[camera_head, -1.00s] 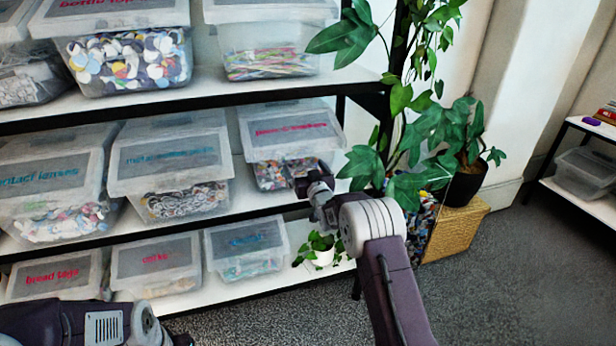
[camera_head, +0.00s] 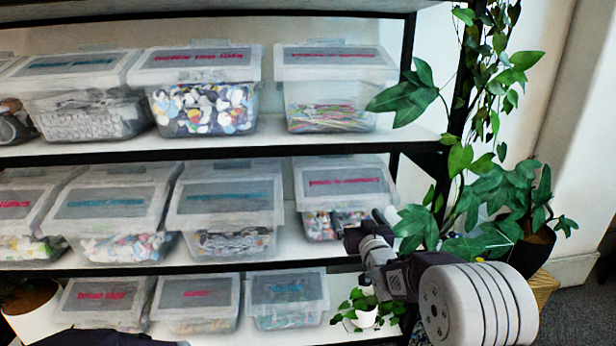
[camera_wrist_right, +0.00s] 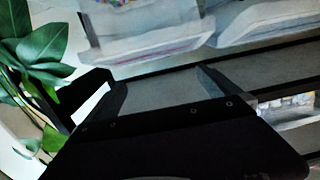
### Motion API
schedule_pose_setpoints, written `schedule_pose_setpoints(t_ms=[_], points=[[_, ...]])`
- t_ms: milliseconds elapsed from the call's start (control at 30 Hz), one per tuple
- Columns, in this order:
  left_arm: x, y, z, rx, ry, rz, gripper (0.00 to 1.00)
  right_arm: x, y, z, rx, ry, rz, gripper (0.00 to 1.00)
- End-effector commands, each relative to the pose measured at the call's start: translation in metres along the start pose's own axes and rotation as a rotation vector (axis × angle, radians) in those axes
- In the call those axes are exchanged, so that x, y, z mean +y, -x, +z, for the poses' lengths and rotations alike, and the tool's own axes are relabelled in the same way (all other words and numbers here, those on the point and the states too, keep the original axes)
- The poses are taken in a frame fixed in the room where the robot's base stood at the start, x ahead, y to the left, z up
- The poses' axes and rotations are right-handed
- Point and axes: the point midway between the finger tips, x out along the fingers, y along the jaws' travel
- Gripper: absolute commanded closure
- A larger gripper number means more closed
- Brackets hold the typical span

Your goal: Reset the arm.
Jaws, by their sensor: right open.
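My right arm reaches in from the lower right in the head view. Its dark gripper (camera_head: 364,232) is in front of the right end of the shelf unit, near the middle-row bin with the pink label (camera_head: 345,187). In the right wrist view, the two dark fingers (camera_wrist_right: 155,86) stand wide apart with nothing between them. Whether the gripper touches the bin or plant cannot be told. Only a dark piece of what looks like my left arm shows at the bottom left edge of the head view; its gripper is out of sight.
The shelf unit (camera_head: 330,145) holds several lidded clear bins in three rows. Green leaves (camera_head: 490,200) hang close beside my right arm. A small white potted plant (camera_head: 366,317) stands on the bottom shelf below the gripper. Some floor shows at the far right.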

Motion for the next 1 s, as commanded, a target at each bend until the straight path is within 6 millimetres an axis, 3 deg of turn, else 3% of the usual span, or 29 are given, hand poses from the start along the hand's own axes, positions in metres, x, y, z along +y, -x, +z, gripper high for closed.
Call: schedule_pose_setpoints(t_ms=[33,300,500,600,633,700,800,1000], points=[[0.0,0.0,0.0,0.0,0.0,0.0,0.64,-0.004,0.027,0.015,-0.114,-0.007,0.008,0.0],[0.0,0.0,0.0,0.0,0.0,0.0,0.64,-0.012,0.186,0.156,-0.797,-0.046,0.049,0.0],[0.0,0.0,0.0,0.0,0.0,0.0,0.64,-0.017,0.289,0.221,-1.181,-0.069,0.061,0.0],[0.0,0.0,0.0,0.0,0.0,0.0,0.64,-0.02,0.339,0.24,-1.371,-0.078,0.06,0.0],[0.0,0.0,0.0,0.0,0.0,0.0,0.64,-0.021,0.354,0.242,-1.436,-0.078,0.056,0.0],[0.001,0.044,-0.004,-0.001,0.0,0.0,0.64,-0.021,0.354,0.197,-1.43,-0.075,0.055,0.0],[0.002,0.076,-0.008,0.001,0.0,0.0,0.64,-0.021,0.355,0.165,-1.429,-0.075,0.055,0.0],[0.002,0.123,-0.013,0.0,0.0,0.0,0.64,-0.021,0.356,0.118,-1.427,-0.075,0.055,0.0]])
